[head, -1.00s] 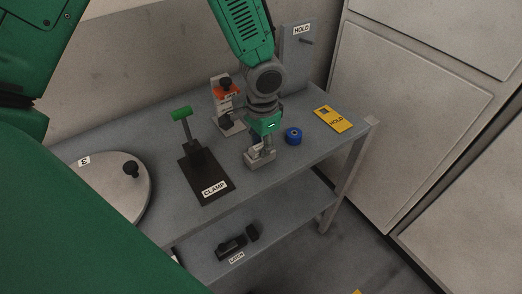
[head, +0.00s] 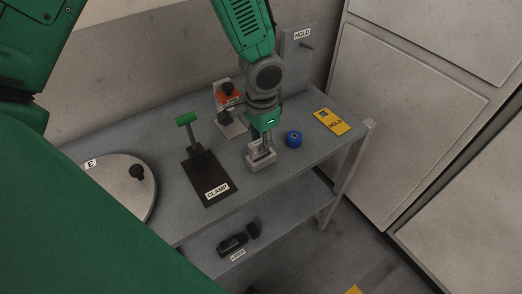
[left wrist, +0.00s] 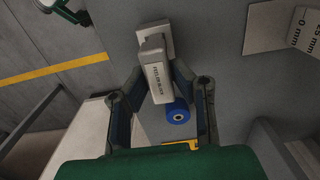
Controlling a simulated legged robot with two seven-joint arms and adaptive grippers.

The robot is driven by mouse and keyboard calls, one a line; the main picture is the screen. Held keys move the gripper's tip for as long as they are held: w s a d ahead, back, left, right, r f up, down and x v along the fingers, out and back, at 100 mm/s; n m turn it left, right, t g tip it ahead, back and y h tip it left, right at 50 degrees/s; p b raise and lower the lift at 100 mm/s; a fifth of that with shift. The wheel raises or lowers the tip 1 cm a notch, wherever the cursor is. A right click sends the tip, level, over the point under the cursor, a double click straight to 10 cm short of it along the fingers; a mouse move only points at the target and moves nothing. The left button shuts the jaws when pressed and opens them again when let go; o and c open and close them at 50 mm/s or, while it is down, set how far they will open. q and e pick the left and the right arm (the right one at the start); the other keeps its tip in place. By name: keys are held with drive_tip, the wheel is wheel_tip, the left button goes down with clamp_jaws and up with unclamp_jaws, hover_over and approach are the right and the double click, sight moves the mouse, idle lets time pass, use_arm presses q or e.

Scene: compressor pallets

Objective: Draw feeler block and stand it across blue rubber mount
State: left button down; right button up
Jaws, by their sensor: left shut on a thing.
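My left gripper (head: 264,145) is shut on the feeler block (left wrist: 157,80), a pale grey block with a printed label. The label faces up into the left wrist view, with a finger on each side. Below the fingers is a light grey holder (head: 262,163) on the bench, also seen in the left wrist view (left wrist: 153,37). Whether the block is clear of the holder I cannot tell. The blue rubber mount (head: 294,139), a short round piece with a central hole, stands just right of the gripper; it also shows in the left wrist view (left wrist: 177,112).
The black clamp (head: 207,180) with a green handle stands left of the gripper. A stand with a red part (head: 229,100) is behind it. A round lidded plate (head: 115,190) is at the left.

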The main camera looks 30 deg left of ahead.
sight(261, 141)
use_arm(q)
drive_tip(key=shift+w+d+r+p, duration=0.1)
drive_tip(key=shift+r+p, duration=1.25)
drive_tip(key=shift+r, duration=0.15)
drive_tip(key=shift+r+p, duration=0.3)
drive_tip(key=shift+p, duration=0.2)
